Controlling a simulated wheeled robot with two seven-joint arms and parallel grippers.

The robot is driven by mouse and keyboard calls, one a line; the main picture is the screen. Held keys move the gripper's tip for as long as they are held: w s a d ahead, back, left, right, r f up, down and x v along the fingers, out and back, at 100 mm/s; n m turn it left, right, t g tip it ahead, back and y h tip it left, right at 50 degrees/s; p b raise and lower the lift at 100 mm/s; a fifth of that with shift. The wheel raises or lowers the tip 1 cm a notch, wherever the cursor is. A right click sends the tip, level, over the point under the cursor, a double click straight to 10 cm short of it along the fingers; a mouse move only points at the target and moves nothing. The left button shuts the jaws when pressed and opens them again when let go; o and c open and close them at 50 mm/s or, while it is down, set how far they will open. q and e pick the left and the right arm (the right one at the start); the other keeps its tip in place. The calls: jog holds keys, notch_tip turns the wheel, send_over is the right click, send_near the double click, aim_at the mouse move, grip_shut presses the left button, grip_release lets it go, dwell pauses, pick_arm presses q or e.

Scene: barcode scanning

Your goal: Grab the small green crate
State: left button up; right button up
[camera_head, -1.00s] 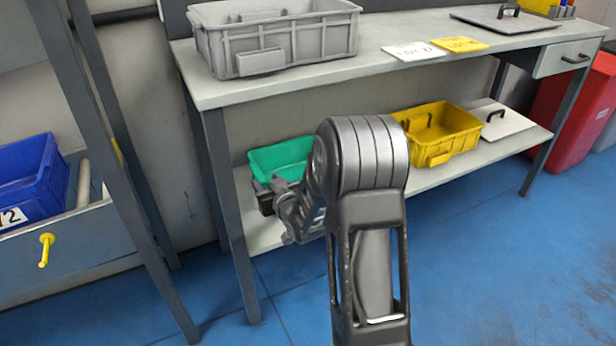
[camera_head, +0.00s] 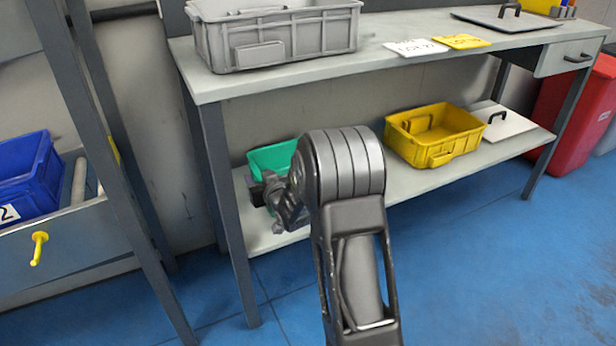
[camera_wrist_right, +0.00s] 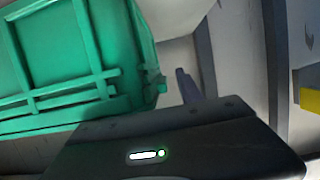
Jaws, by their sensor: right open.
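The small green crate (camera_head: 274,157) stands on the lower shelf of the bench, at its left end. My right arm and gripper cover its front and right side in the head view. My right gripper (camera_head: 268,193) is at the near side of the crate, low over the shelf. In the right wrist view the crate (camera_wrist_right: 75,55) fills the upper left, close beyond the gripper body. The gripper is open; I cannot tell whether a finger touches the crate. My left gripper is not in view.
A yellow crate (camera_head: 433,134) and a white lid (camera_head: 512,122) share the lower shelf (camera_head: 410,181) to the right. A grey crate (camera_head: 280,40) stands on the bench top. A bench leg (camera_head: 232,215) is left of the gripper. A blue crate (camera_head: 28,178) is on the left rack.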

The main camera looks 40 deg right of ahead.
jog(key=shift+c, duration=0.2)
grip_shut()
dwell(1.1)
